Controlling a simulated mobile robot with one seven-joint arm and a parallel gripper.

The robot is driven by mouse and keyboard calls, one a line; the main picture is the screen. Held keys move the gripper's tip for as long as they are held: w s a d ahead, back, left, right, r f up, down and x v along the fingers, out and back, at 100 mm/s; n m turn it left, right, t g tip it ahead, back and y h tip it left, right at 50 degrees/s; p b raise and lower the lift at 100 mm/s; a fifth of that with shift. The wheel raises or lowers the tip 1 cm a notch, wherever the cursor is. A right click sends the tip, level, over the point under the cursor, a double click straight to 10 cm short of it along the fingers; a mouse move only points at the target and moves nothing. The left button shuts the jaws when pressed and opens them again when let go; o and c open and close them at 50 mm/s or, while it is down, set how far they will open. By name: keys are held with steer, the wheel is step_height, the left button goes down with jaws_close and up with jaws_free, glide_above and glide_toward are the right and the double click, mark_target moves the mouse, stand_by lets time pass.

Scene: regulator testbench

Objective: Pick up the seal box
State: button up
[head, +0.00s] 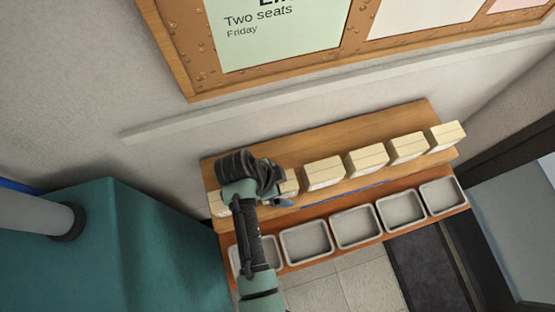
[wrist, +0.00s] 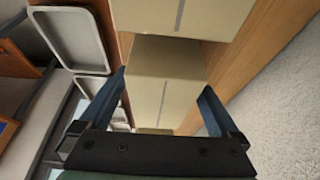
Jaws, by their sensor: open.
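Several cream boxes stand in a row on a wooden shelf; I cannot read any label that tells which is the seal box. In the wrist view one box (wrist: 160,75) lies between the two blue fingers of my gripper (wrist: 164,82), which is open with a finger on each side. Whether the fingers touch it is unclear. In the head view my gripper (head: 280,200) is over the left part of the row, in front of a partly hidden box (head: 291,184). Another box (head: 218,206) shows at the left end.
More boxes stand to the right, the nearest one (head: 323,173) close by. Several grey trays (head: 306,242) sit empty on a lower ledge in front. A wall with a pinboard (head: 180,60) rises behind the shelf. A teal cabinet (head: 85,250) stands at left.

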steer(key=c, duration=1.5)
steer(key=shift+c, duration=0.2)
steer(key=shift+r, duration=0.1)
